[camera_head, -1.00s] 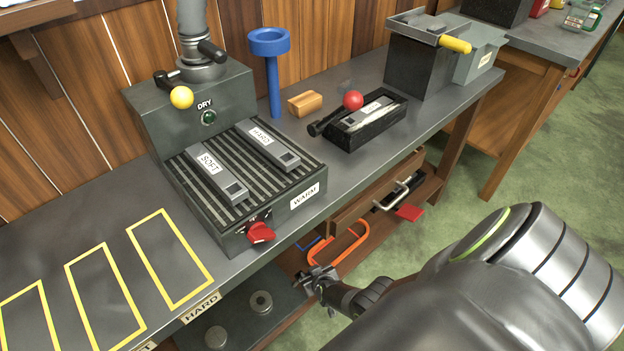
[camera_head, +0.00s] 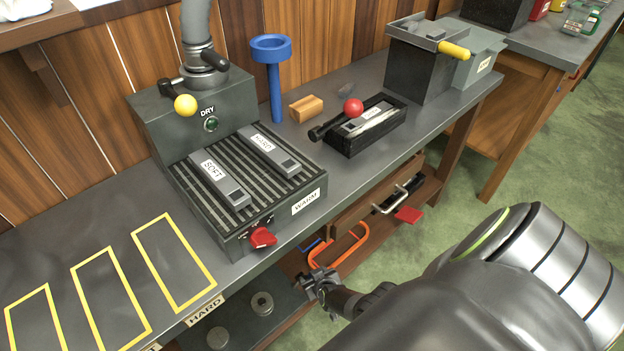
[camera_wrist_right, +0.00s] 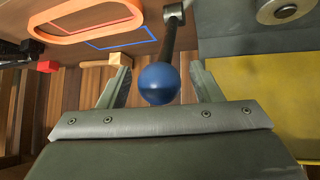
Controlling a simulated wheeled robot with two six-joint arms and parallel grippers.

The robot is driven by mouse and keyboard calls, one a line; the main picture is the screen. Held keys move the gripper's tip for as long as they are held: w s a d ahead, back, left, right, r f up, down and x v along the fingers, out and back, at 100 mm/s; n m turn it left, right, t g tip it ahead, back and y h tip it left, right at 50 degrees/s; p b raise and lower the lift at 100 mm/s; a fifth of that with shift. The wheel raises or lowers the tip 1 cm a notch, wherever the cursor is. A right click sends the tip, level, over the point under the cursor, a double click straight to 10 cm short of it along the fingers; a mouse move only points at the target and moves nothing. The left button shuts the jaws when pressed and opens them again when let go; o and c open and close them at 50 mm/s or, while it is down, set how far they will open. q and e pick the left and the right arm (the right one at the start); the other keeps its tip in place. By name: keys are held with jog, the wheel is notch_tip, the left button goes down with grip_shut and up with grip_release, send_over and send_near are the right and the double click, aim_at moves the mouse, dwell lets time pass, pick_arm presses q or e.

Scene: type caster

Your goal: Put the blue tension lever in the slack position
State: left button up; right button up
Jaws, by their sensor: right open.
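The blue tension lever shows in the right wrist view as a blue ball knob (camera_wrist_right: 159,83) on a dark metal rod (camera_wrist_right: 172,35). In that view the knob lies between the two fingers of my right gripper (camera_wrist_right: 161,68), which are spread apart with a gap on each side of it. In the head view my right gripper (camera_head: 318,280) is low at the bench's front edge, beside the lower shelf. The lever cannot be made out in the head view. My left gripper is in neither view.
An orange frame (camera_head: 352,247) and a blue outline (camera_wrist_right: 122,38) lie near the gripper. Round metal weights (camera_head: 262,303) sit on the lower shelf.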

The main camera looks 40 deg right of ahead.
pick_arm(q)
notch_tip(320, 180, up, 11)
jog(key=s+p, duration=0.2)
jog(key=p, duration=0.9)
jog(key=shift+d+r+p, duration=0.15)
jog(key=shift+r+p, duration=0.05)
jog(key=shift+p, duration=0.1)
pick_arm(e)
jog(key=v, duration=1.5)
jog(key=shift+r, duration=0.15)
jog(key=shift+s, duration=0.1)
